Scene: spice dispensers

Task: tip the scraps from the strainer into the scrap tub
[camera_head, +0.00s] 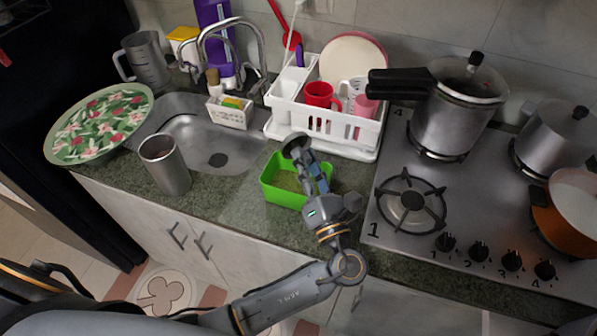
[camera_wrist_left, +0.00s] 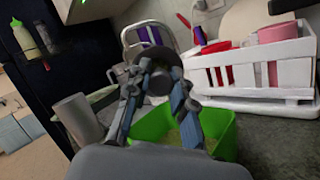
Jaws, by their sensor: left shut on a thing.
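The green scrap tub (camera_head: 281,196) stands on the counter between the sink and the stove. Its inside shows a brownish-green patch that I cannot make out clearly. My left gripper (camera_head: 300,158) is above the tub, shut on a small dark grey round thing, which looks like the strainer (camera_head: 294,142). Any scraps in the strainer are hidden. My right gripper is not in view.
A white dish rack (camera_head: 335,128) with a red mug stands behind the tub. A metal cup (camera_head: 165,165) stands at the sink's front left, near a floral plate (camera_head: 98,122). The stove with a pressure cooker (camera_head: 455,118) is at right.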

